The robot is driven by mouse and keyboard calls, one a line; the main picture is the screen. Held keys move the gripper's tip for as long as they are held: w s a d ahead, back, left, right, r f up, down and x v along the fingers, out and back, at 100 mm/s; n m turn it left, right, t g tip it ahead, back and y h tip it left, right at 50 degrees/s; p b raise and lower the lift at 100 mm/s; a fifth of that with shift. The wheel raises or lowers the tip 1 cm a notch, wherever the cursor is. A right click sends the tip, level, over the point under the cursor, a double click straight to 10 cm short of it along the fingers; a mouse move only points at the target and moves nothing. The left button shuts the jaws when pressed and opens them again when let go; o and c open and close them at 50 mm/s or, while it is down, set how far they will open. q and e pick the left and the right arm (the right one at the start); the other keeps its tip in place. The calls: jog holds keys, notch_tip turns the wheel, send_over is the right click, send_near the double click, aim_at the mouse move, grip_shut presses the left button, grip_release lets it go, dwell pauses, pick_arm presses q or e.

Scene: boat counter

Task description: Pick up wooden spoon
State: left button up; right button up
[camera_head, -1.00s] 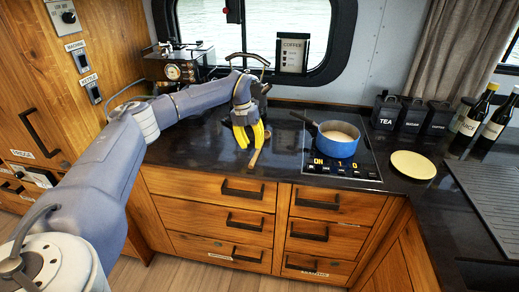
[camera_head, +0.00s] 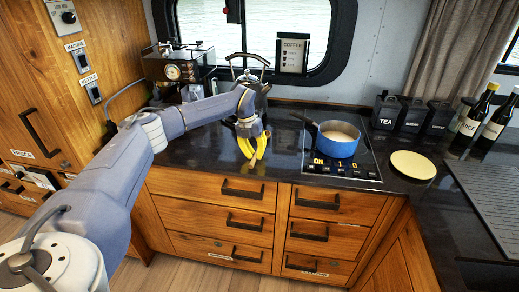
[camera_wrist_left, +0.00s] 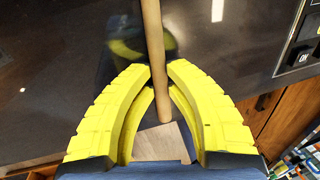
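The wooden spoon shows in the left wrist view as a light brown handle (camera_wrist_left: 152,30), running from the top edge down between the yellow fingers. My left gripper (camera_wrist_left: 159,68) has its fingertips drawn together on both sides of the handle, touching it. In the head view the left gripper (camera_head: 253,158) points down at the front part of the dark counter, and its fingers hide most of the spoon. The spoon's bowl is not visible. I cannot tell whether the spoon is off the counter. My right gripper is in neither view.
A blue pot (camera_head: 337,139) stands on the hob (camera_head: 345,171) right of the gripper. A kettle (camera_head: 249,85) stands just behind it. Dark canisters (camera_head: 413,115), a yellow plate (camera_head: 413,164) and bottles (camera_head: 495,125) are farther right. Drawers (camera_head: 237,190) lie below the counter edge.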

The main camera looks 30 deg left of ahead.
pick_arm(q)
grip_shut()
jog(key=shift+r, duration=0.15)
notch_tip(320, 180, up, 20)
dwell(0.7)
jog(key=shift+f, duration=0.2)
dwell(0.4)
